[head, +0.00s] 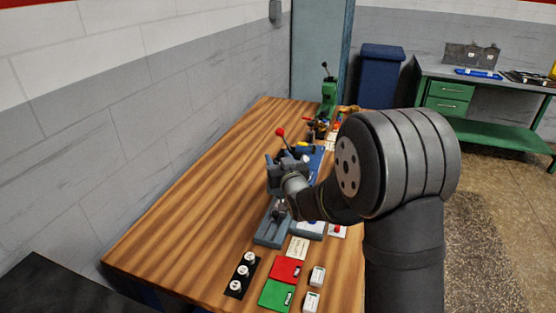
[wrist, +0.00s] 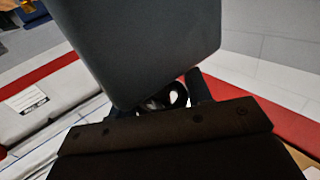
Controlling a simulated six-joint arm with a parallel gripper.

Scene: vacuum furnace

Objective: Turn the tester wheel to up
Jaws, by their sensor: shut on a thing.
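My gripper (head: 285,167) is over the row of devices at the middle of the wooden bench in the head view, with my arm coming in from the right. In the wrist view its jaws (wrist: 163,97) are shut on a small rounded dark and pale thing, seemingly the tester wheel, mostly hidden by a large dark block (wrist: 145,45) and the dark housing in front. The wheel's shape and angle cannot be made out. In the head view the gripper covers the spot it holds.
A red-knobbed lever (head: 280,132) stands just behind my gripper. A grey-blue fixture (head: 271,229) is in front, with red (head: 286,270) and green (head: 275,296) boxes nearer. A green press (head: 328,97) stands at the far end. The bench's left side is clear.

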